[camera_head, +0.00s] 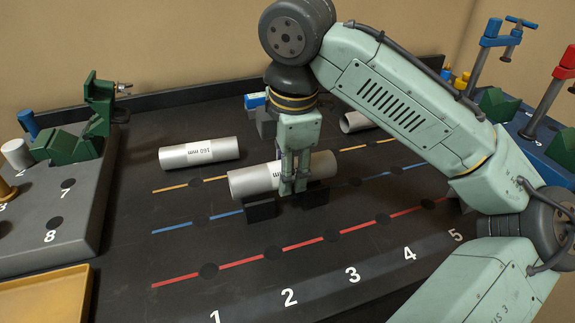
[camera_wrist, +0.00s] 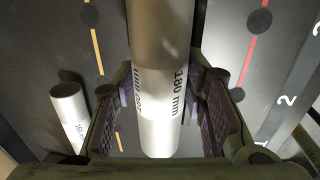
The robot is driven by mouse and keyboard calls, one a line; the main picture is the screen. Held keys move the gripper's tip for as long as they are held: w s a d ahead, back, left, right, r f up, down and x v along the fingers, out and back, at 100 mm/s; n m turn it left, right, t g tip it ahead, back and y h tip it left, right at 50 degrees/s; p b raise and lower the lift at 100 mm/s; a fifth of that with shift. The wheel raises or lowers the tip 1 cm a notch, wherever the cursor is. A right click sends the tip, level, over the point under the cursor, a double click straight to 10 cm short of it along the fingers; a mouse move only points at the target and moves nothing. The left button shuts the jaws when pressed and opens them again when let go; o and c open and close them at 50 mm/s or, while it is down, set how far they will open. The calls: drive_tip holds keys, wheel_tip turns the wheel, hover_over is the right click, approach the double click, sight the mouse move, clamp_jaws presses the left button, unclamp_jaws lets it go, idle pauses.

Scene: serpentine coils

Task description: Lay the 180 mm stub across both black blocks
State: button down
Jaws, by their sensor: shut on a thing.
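The silver 180 mm stub (camera_head: 250,181) lies level over the two black blocks, left black block (camera_head: 262,210) and right black block (camera_head: 315,196). I cannot tell whether its underside touches them. My gripper (camera_head: 294,186) points down and is shut on the stub near its middle, with fingers on either side. In the wrist view the stub (camera_wrist: 158,110) runs between the finger pads, and its "180 mm" label is readable. The fingers and arm hide part of the stub in the head view.
The 160 mm stub (camera_head: 199,153) lies behind to the left, and it also shows in the wrist view (camera_wrist: 70,110). Another stub (camera_head: 356,121) lies at the back right. A grey fixture block (camera_head: 60,215) stands left, a yellow tray (camera_head: 45,300) front left. Clamps (camera_head: 490,60) stand right.

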drive_tip(key=shift+f, duration=0.2)
drive_tip(key=shift+s+f+b, duration=0.25)
drive_tip(key=shift+f+b, duration=0.05)
drive_tip(key=shift+f, duration=0.2)
drive_tip(key=c, duration=1.3)
unclamp_jaws()
drive_tip(key=shift+o, duration=1.2)
drive_tip(key=shift+w+f, duration=0.15)
drive_tip(key=shift+w, duration=0.1)
drive_tip(key=o, duration=0.3)
drive_tip(key=shift+r, duration=0.25)
